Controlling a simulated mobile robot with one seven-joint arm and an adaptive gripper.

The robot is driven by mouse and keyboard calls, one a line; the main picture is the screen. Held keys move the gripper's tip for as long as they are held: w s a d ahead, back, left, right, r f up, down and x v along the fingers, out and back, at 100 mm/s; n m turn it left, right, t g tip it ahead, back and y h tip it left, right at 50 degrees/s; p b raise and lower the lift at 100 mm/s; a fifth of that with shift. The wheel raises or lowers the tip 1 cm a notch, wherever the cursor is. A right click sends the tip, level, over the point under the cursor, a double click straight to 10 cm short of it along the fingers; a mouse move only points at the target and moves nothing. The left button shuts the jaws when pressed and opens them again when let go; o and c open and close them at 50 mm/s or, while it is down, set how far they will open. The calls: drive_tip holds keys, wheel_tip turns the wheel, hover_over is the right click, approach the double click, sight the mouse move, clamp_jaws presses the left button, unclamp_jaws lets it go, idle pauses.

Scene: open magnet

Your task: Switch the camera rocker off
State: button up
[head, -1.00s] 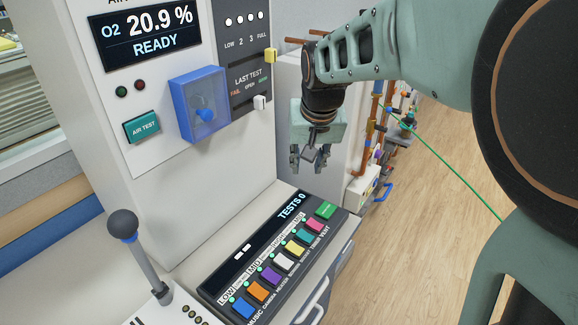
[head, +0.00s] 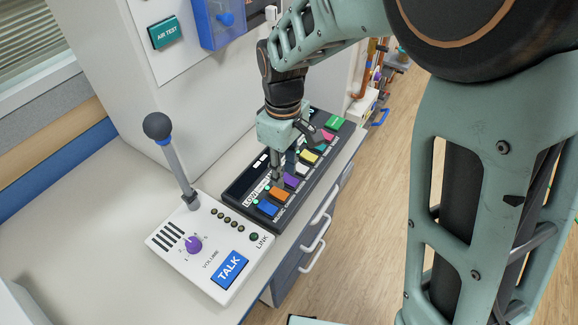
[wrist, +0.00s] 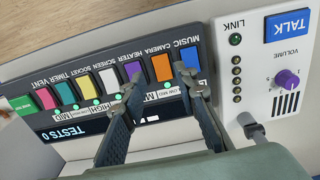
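The switch panel (head: 237,191) is a dark box with a row of coloured rockers. The camera rocker (head: 278,194) is orange, between the blue music rocker (head: 267,208) and the purple heater rocker (head: 291,180). In the wrist view the orange camera rocker (wrist: 161,68) has a lit green lamp (wrist: 167,84) by its end. My gripper (head: 294,156) is over the panel, pointing down. In the wrist view its fingers (wrist: 160,84) are apart and empty, on either side of the camera rocker in the picture. Whether a fingertip touches the panel I cannot tell.
A white intercom (head: 215,249) with a TALK button, purple knob and upright microphone stalk (head: 172,155) stands close to the panel. A blue guarded box (head: 222,22) is on the wall unit above. Drawers with handles (head: 314,256) are below the counter's edge.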

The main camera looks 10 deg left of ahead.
sight(285, 196)
wheel_tip(285, 196, down, 8)
drive_tip(key=shift+r+b, duration=0.2)
drive_tip(key=shift+b, duration=0.15)
drive_tip(key=shift+c, duration=0.6)
